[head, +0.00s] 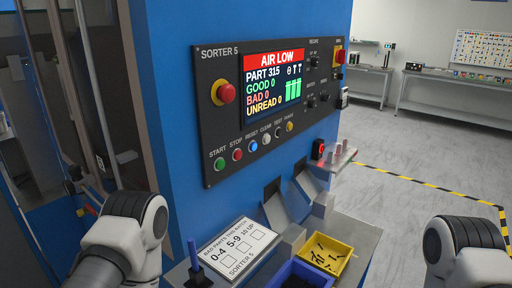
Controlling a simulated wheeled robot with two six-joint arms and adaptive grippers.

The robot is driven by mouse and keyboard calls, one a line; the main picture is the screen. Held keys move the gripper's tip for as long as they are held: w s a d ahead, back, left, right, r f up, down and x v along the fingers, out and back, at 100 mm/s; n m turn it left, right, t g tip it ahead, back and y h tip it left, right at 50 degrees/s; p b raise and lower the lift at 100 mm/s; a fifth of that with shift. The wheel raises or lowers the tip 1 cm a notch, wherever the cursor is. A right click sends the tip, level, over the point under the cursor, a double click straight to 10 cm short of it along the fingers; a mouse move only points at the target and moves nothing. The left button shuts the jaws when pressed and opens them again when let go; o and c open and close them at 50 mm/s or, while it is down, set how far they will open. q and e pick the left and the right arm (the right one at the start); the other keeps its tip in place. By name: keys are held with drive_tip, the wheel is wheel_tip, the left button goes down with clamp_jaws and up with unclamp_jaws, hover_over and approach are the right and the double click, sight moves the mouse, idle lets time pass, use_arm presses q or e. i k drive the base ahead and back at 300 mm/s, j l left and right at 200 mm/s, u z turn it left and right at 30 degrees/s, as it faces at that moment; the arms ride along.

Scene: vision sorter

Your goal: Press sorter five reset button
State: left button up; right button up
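The Sorter 5 control panel (211,122) is a dark plate on a blue cabinet. Its blue reset button (253,145) is third from the left in the lower button row, under the label RESET. Nothing covers it. The red stop button (237,154) is to its left and the white clear button (266,139) to its right. The screen (272,85) reads AIR LOW, PART 315, with good, bad and unread at 0. My arm links show at the lower left and lower right, away from the panel. Neither gripper is in the picture.
A red emergency knob (226,93) on a yellow base sticks out left of the screen. Below the panel are metal chutes (276,207), a tally card (238,248), a yellow bin (344,252) and a blue bin (271,279). Open floor lies to the right.

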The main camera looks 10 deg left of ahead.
sight(254, 146)
drive_tip(key=i+l+u, duration=0.2)
drive_tip(key=l, duration=0.3)
drive_tip(key=i+l+u, duration=0.25)
drive_tip(key=l, duration=0.3)
drive_tip(key=l+u, duration=0.2)
drive_tip(key=l, duration=0.3)
drive_tip(key=i+l+u, duration=0.2)
drive_tip(key=l, duration=0.4)
drive_tip(key=k+j, duration=0.05)
drive_tip(key=k, duration=0.05)
